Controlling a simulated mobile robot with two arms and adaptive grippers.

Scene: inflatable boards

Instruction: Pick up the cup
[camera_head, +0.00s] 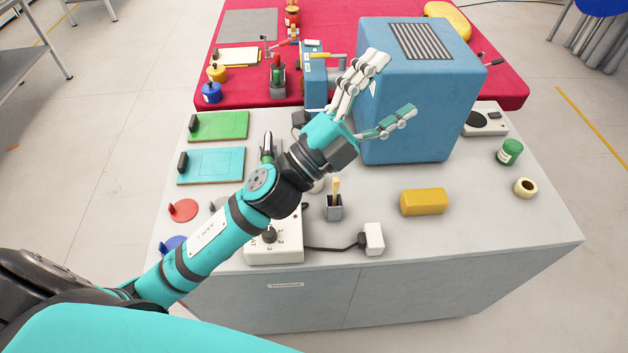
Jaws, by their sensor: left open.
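A small grey square cup-like holder (334,208) stands upright on the near grey table, with a wooden-handled tool in it. A second dark holder (278,85) with red and green items stands on the red-covered table behind. I cannot tell which one is the task's cup. My left gripper (388,88), a light-fingered hand, is open with fingers and thumb spread. It appears in front of the large blue block, farther back than the grey holder, and holds nothing. My right gripper is not in view.
A white control box (277,250), a corded white plug (374,239), a yellow block (424,202), a green jar (509,152) and a tape roll (525,188) stand around. The front right is clear.

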